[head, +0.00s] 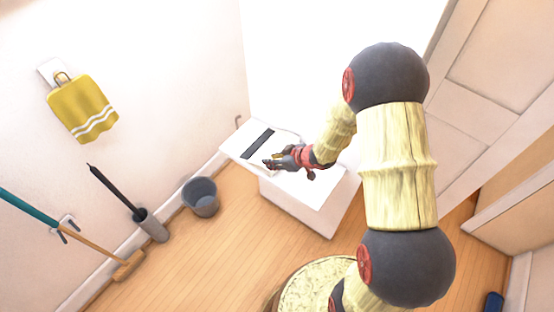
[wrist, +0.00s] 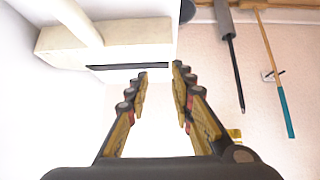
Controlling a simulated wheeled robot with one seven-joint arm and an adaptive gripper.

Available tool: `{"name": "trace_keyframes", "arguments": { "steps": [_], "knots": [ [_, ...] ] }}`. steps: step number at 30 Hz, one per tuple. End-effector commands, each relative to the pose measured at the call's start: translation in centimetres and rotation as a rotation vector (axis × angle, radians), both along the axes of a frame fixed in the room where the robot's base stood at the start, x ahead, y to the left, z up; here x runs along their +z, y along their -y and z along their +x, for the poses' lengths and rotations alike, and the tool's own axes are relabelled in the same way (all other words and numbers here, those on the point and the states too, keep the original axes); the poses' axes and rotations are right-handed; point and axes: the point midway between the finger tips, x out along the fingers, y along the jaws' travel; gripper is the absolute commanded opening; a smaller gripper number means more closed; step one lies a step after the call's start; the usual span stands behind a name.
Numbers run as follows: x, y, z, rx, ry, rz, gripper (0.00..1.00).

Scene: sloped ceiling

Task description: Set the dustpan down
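I cannot pick out a dustpan with certainty. A pale, flat-topped piece with a dark strip (head: 258,143) shows at the far end of the white cabinet in the head view. In the wrist view a cream block (wrist: 105,45) with a dark strip along its edge and a pale rounded bar shows beyond the left finger. My gripper (head: 269,162) is just right of the dark strip in the head view, over the white top.
A white cabinet (head: 300,208) stands under my gripper. Along the left wall are a grey bucket (head: 201,197), a dark stick in a grey holder (head: 152,226) and a broom (head: 90,243). A yellow towel (head: 82,108) hangs above. The wooden floor between is clear.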

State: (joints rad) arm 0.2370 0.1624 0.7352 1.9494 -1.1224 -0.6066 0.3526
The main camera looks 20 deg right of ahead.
Motion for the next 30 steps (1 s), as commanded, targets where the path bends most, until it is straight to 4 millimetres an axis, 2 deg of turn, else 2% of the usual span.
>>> {"name": "trace_keyframes", "arguments": {
  "steps": [5, 14, 24, 30],
  "knots": [
    [-1.5, -1.0, -0.1, 0.023, -0.004, 0.027, 0.23],
    [-3.2, -2.2, 1.3, 0.021, -0.004, 0.025, 0.23],
    [-6.3, -4.5, 3.5, 0.02, -0.004, 0.022, 0.23],
    [-6.2, -4.6, 3.7, 0.018, -0.003, 0.022, 0.23]
  ]
}}
